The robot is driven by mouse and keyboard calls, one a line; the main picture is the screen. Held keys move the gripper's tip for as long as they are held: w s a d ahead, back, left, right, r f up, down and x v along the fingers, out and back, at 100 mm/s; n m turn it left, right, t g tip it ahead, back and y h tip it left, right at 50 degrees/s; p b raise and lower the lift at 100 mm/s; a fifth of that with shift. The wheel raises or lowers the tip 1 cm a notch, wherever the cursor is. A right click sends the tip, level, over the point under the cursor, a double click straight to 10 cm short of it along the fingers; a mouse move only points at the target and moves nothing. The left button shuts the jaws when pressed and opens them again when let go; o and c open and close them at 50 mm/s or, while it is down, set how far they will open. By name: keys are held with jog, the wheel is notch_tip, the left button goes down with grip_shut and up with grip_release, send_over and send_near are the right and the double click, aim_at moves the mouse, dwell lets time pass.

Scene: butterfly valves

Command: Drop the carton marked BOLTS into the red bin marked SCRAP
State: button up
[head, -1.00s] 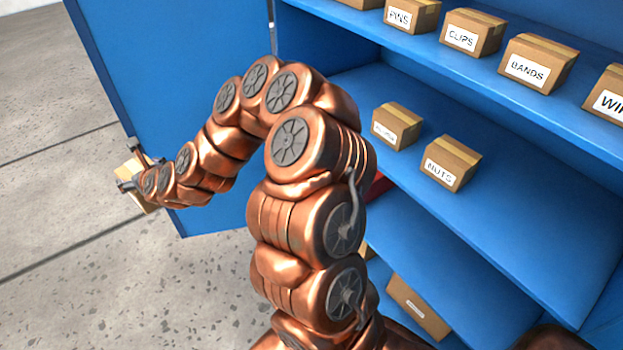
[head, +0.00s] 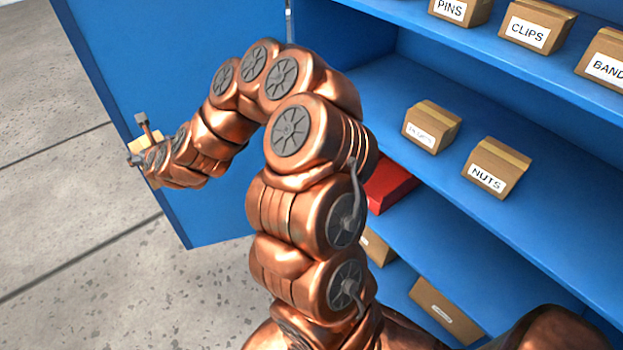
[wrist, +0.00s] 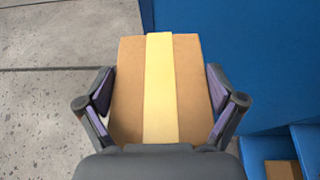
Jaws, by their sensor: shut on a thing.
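My gripper (head: 142,150) is shut on a brown carton with a yellow tape strip. In the wrist view the carton (wrist: 187,85) sits between both fingers, with its taped face toward the camera. No label shows on it, so I cannot read whether it is marked BOLTS. In the head view the held carton (head: 148,142) is mostly hidden behind my gripper, in front of the open blue cabinet door. No red bin marked SCRAP is in view.
The blue cabinet door (head: 180,60) stands open at the left. Cabinet shelves hold cartons marked NUTS (head: 497,168), PINS (head: 460,10) and CLIPS (head: 537,25). A red item (head: 390,184) lies on a lower shelf, partly hidden by my arm. Bare concrete floor (head: 70,230) is at the left.

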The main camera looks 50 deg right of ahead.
jog(key=s+d+f+m+g+h+b, duration=0.2)
jog(key=s+d+f+m+h+b, duration=0.15)
jog(key=d, duration=0.55)
jog(key=s+d+f+m+g+h+b, duration=0.1)
jog(key=s+d+f+m+h+b, duration=0.2)
jog(key=d, duration=0.5)
jog(key=s+d+f+m+g+h+b, duration=0.25)
jog(key=d+b, duration=0.25)
jog(key=d, duration=0.4)
jog(key=s+d+f+m+g+h+b, duration=0.1)
jog(key=s+d+f+m+g+b, duration=0.55)
jog(key=s, duration=0.55)
jog(key=s+d+f+m+g+h+b, duration=0.1)
jog(key=s+d+f+m+g+b, duration=0.25)
jog(key=s+d+f+b, duration=0.7)
jog(key=s+d+r+p, duration=0.1)
jog(key=s+d+r, duration=0.15)
jog(key=d, duration=0.55)
jog(key=s+d+r+p, duration=0.15)
jog(key=s+d, duration=0.25)
jog(key=d, duration=0.5)
notch_tip(320, 180, down, 8)
jog(key=b, duration=0.1)
jog(key=shift+w+a+n+g, duration=0.2)
jog(key=shift+a+n+g, duration=0.1)
jog(key=shift+a+g, duration=0.05)
jog(key=shift+f+b, duration=0.65)
jog(key=shift+b, duration=0.65)
